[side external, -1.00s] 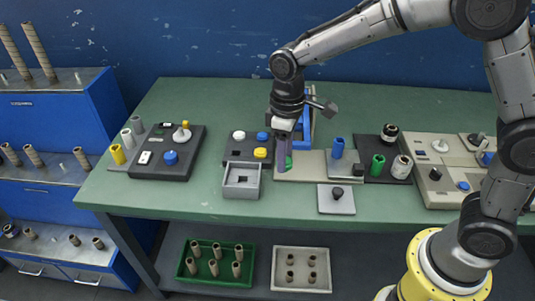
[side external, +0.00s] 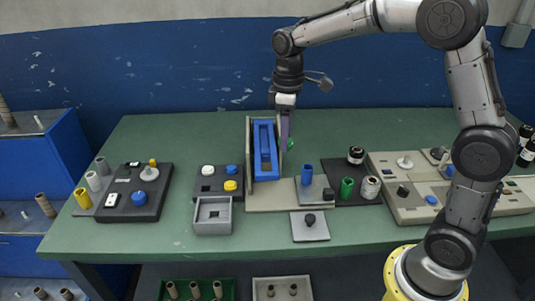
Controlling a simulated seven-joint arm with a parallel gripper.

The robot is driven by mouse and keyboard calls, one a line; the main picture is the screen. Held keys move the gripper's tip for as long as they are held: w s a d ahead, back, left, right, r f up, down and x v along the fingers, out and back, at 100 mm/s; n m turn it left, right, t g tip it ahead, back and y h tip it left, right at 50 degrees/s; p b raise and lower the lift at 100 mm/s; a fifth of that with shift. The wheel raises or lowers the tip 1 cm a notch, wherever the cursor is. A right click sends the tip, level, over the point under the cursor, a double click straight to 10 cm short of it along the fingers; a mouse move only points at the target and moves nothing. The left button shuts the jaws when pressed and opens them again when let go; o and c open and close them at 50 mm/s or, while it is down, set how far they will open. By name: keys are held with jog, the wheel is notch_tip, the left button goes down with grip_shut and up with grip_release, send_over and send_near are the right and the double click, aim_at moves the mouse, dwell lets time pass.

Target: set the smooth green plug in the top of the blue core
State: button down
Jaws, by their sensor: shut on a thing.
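The blue core (side external: 306,175) stands upright on a grey block on the beige base plate. My gripper (side external: 287,136) is above the table, up and to the left of the core and just right of the tilted blue holder (side external: 265,150). It is shut on the smooth green plug (side external: 291,144), of which only a small green part shows beside the purple-grey fingers. The plug is apart from the core. The core's top opening is too small to make out.
A green cylinder (side external: 346,188) and a white roll (side external: 370,187) stand on a dark mat right of the core. A grey plate with a black knob (side external: 310,220) lies in front. An open grey tray (side external: 212,215) and a button box (side external: 217,183) are at left.

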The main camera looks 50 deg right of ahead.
jog(key=d, duration=1)
jog(key=shift+s+d+f, duration=0.15)
jog(key=shift+f, duration=2.4)
jog(key=shift+s+d+f, duration=0.1)
jog(key=shift+s+f, duration=0.05)
jog(key=shift+f, duration=2.35)
jog(key=shift+f, duration=1.1)
grip_release()
jog(key=shift+r, duration=0.1)
notch_tip(320, 180, up, 8)
